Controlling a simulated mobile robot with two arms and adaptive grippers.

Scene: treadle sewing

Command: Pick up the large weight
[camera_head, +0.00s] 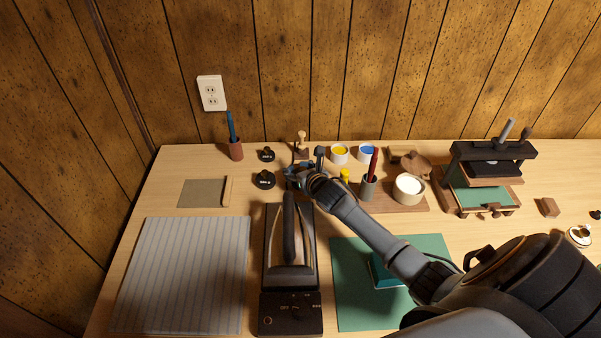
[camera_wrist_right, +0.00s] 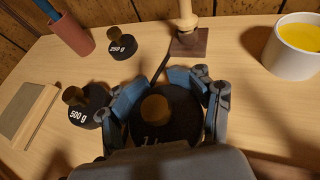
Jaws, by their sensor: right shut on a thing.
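The large weight (camera_wrist_right: 178,125) is a black disc with a brass-coloured knob on top and a partly covered white label starting with "1". My right gripper (camera_wrist_right: 168,98) is shut around its sides, with blue finger pads on both sides. In the head view my right gripper (camera_head: 301,178) is at the back middle of the table and largely hides the weight. I cannot tell whether the weight is clear of the table. The 500 g weight (camera_wrist_right: 90,108) stands just left of the gripper, and the 250 g weight (camera_wrist_right: 123,47) stands behind it. My left gripper is not in view.
A wooden-handled stamp (camera_wrist_right: 188,40) stands behind the gripper. A yellow-filled pot (camera_head: 340,153), a pen cup (camera_head: 368,188) and a white pot (camera_head: 408,188) are to the right. A black device (camera_head: 291,313) is in front. A striped cloth (camera_head: 185,275) lies at left.

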